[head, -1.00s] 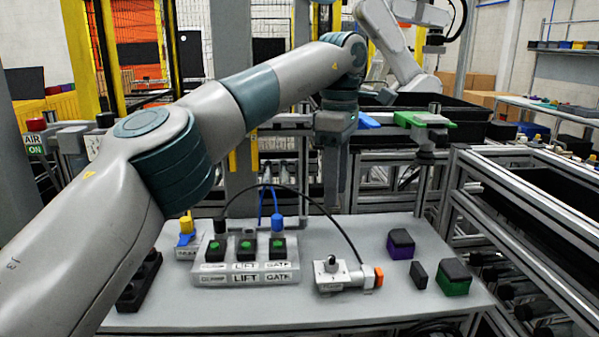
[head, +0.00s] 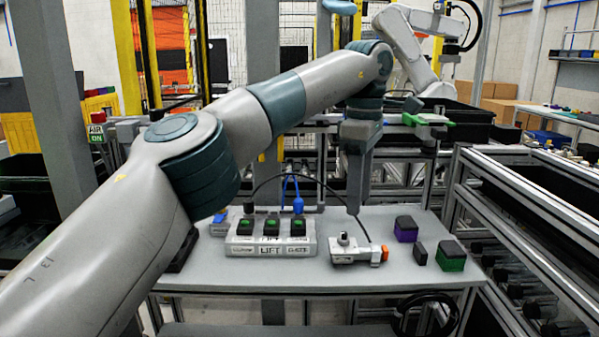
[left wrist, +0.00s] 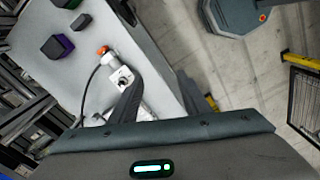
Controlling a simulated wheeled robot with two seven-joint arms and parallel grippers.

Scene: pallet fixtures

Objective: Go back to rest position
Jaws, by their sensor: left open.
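My left arm comes in from the left across the head view. Its gripper (head: 354,208) points down over the back of the table, just above and behind the small silver valve block (head: 350,250) with the orange end in the picture. In the left wrist view its two fingers (left wrist: 158,92) stand apart with nothing held between them. One finger overlaps the valve block (left wrist: 122,76) in that view, and I cannot tell whether they touch. My right gripper is not in view.
The grey table (head: 310,278) carries a button box (head: 271,238) with several green-topped buttons, a purple block (head: 405,229), a small black block (head: 420,254) and a green block (head: 451,257). A metal frame (head: 520,230) stands at right. The table's front strip is clear.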

